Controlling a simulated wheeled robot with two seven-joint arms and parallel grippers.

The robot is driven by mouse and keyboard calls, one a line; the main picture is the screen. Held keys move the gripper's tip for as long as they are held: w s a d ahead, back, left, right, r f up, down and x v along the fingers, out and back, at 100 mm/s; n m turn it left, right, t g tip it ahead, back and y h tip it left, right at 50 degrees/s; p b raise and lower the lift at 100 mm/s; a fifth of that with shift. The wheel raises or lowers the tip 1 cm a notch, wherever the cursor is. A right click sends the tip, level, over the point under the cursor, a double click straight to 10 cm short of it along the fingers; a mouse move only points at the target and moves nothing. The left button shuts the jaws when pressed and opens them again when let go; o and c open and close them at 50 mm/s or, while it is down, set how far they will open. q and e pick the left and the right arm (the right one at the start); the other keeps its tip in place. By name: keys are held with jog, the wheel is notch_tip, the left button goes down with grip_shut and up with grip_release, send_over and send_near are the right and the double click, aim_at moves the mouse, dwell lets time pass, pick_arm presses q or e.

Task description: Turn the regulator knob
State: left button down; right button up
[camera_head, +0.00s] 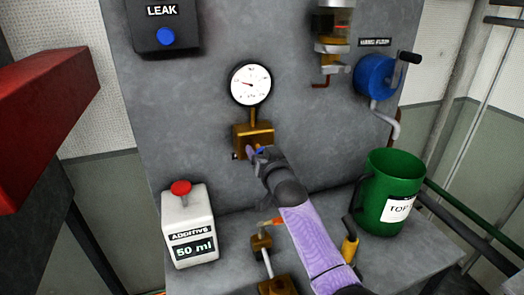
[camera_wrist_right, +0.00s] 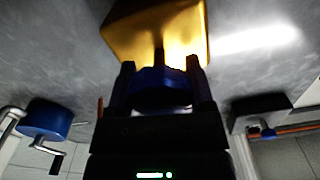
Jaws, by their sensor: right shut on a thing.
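The regulator is a brass block (camera_head: 253,136) on the grey panel, below a round white gauge (camera_head: 251,84). In the right wrist view the brass block (camera_wrist_right: 155,30) is at the top, with a short stem leading to the blue knob (camera_wrist_right: 162,88). My right gripper (camera_wrist_right: 160,80) is shut on the blue knob, one finger on each side. In the head view my right gripper (camera_head: 256,152) reaches the front of the brass block and hides most of the knob. My left gripper is not in view.
A white additive bottle (camera_head: 189,225) with a red cap stands left on the ledge. A green bucket (camera_head: 388,190) stands right. A blue crank pump (camera_head: 375,76) is upper right. Brass valve fittings (camera_head: 262,243) sit below my right arm. A red beam (camera_head: 45,110) is far left.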

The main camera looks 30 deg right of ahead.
jog(key=shift+r+n+p, duration=0.1)
jog(key=shift+n+p, duration=0.5)
jog(key=shift+n, duration=0.6)
jog(key=n, duration=0.2)
jog(key=shift+n+p, duration=0.4)
jog(key=n, duration=0.2)
jog(key=shift+a+n, duration=0.1)
jog(key=shift+n, duration=0.3)
jog(key=n, duration=0.3)
jog(key=shift+n+p, duration=0.3)
jog(key=shift+p, duration=0.05)
jog(key=n, duration=0.3)
jog(key=shift+f+n, duration=0.2)
jog(key=shift+n, duration=0.1)
jog(key=n, duration=0.8)
jog(key=shift+f, duration=0.1)
jog(key=shift+n, duration=2)
